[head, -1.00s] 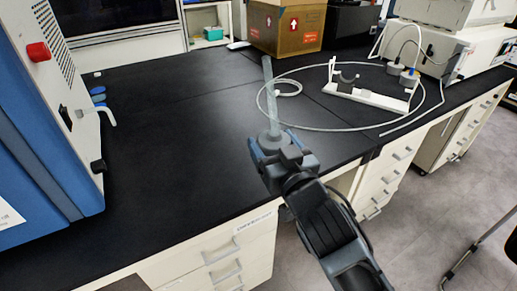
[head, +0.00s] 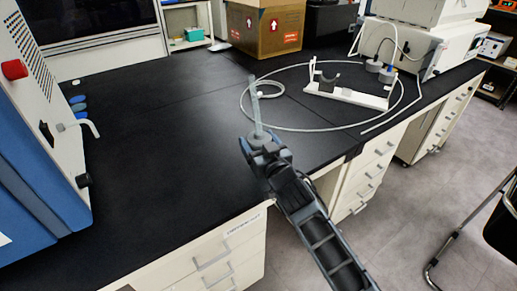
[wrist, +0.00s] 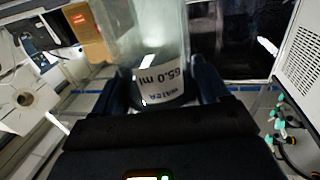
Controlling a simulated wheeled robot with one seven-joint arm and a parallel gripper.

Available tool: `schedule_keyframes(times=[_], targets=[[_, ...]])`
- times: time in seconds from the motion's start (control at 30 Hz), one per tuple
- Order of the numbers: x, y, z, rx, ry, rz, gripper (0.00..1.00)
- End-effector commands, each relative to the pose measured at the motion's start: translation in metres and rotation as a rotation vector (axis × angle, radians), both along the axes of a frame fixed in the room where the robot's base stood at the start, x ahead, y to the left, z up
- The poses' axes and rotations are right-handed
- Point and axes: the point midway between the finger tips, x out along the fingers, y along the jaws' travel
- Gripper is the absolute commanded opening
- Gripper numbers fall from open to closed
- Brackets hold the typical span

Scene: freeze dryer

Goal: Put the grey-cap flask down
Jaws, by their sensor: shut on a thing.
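My gripper (head: 262,158) is shut on the grey-cap flask. In the wrist view the clear flask (wrist: 150,35) sits between the dark fingers, with a white label (wrist: 160,78) reading "WATER 65.0 ml". In the head view the flask appears in front of the black bench top (head: 170,150), near its front edge; its height above the bench is unclear.
A white stand (head: 345,93) with a dark cradle sits at the back right, with thin tubing (head: 290,130) looped across the bench. A cardboard box (head: 265,28) is behind. A blue-and-white machine (head: 40,130) stands at left. The bench's left-middle is clear.

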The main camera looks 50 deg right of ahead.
Motion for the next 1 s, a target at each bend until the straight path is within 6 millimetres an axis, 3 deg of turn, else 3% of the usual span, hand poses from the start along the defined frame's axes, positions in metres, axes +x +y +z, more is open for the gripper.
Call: schedule_keyframes(times=[0.03,0.13,0.6,0.63,0.87,1.0], targets=[[-0.001,-0.001,-0.012,-0.001,0.002,-0.003,0.39],[-0.001,-0.001,-0.022,-0.001,0.0,-0.002,0.39],[0.0,0.0,-0.028,0.0,-0.001,0.0,0.39],[0.0,0.0,-0.028,0.0,0.0,0.0,0.77],[0.0,0.0,-0.027,0.0,0.0,0.0,0.99],[0.0,0.0,-0.027,0.0,0.0,0.0,1.0]])
